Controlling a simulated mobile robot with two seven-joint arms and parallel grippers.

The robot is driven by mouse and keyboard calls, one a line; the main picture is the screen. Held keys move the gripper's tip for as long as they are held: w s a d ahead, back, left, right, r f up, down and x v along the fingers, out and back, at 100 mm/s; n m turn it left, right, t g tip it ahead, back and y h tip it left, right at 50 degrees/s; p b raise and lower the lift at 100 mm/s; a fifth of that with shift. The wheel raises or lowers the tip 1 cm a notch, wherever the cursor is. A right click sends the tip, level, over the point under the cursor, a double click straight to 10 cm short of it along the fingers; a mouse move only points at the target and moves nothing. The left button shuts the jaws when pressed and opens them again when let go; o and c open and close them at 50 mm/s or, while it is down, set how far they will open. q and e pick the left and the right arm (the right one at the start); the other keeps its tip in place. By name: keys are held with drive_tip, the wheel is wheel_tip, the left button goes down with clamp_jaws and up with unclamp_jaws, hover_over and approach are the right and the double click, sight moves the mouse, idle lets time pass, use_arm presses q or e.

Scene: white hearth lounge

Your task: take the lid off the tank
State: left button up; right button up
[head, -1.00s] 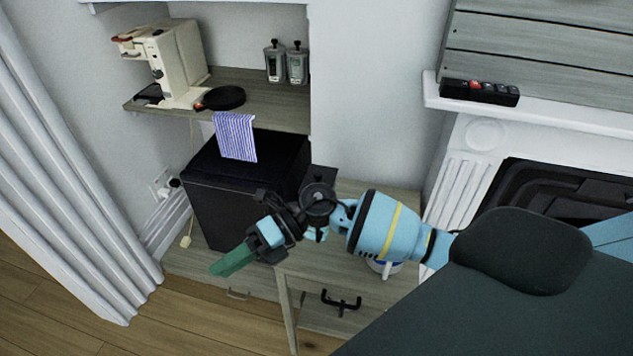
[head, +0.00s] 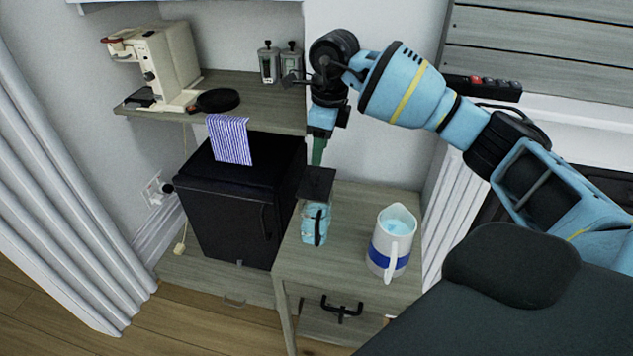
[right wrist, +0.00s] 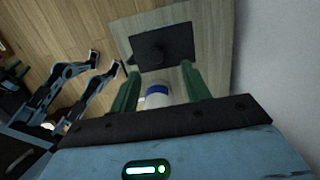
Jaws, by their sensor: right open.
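The tank (head: 314,228) is a small clear container with bluish contents and a dark handle, standing on the wooden cabinet. Its flat black lid (head: 316,184) lies on top; the right wrist view shows the lid (right wrist: 175,45) as a dark square with a round knob. My right gripper (head: 318,162) points down just above the lid, its green fingers partly seen edge-on. In the right wrist view the gripper (right wrist: 160,78) is open, with nothing between its fingers and the lid beyond the tips.
A white jug with a blue band (head: 390,243) stands right of the tank on the cabinet (head: 350,205). A black fridge (head: 228,205) with a striped cloth (head: 230,138) is at the left. A shelf (head: 262,100) with a pan (head: 215,101) is above it.

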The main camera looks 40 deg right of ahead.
sight(315, 173)
drive_tip(key=shift+w+a+f, duration=0.1)
drive_tip(key=shift+a+f, duration=0.1)
drive_tip(key=shift+f, duration=1.1)
drive_tip(key=shift+a+f, duration=0.15)
drive_tip(key=shift+f, duration=1.1)
drive_tip(key=shift+w+a+f, duration=0.1)
drive_tip(key=shift+a+f, duration=0.1)
drive_tip(key=shift+f, duration=1.1)
clamp_jaws()
drive_tip(key=shift+r, duration=0.1)
drive_tip(key=shift+r, duration=0.4)
drive_tip(key=r, duration=0.2)
drive_tip(key=shift+s+a+r, duration=0.15)
drive_tip(key=shift+a+r, duration=0.15)
drive_tip(key=shift+r, duration=0.05)
drive_tip(key=s+a, duration=0.2)
drive_tip(key=a, duration=0.5)
drive_tip(key=s+a+r, duration=0.1)
drive_tip(key=s+a, duration=0.2)
drive_tip(key=a, duration=0.4)
drive_tip(key=shift+s+a+r+b, duration=0.2)
drive_tip(key=shift+s+b, duration=0.1)
drive_tip(key=shift+b, duration=0.1)
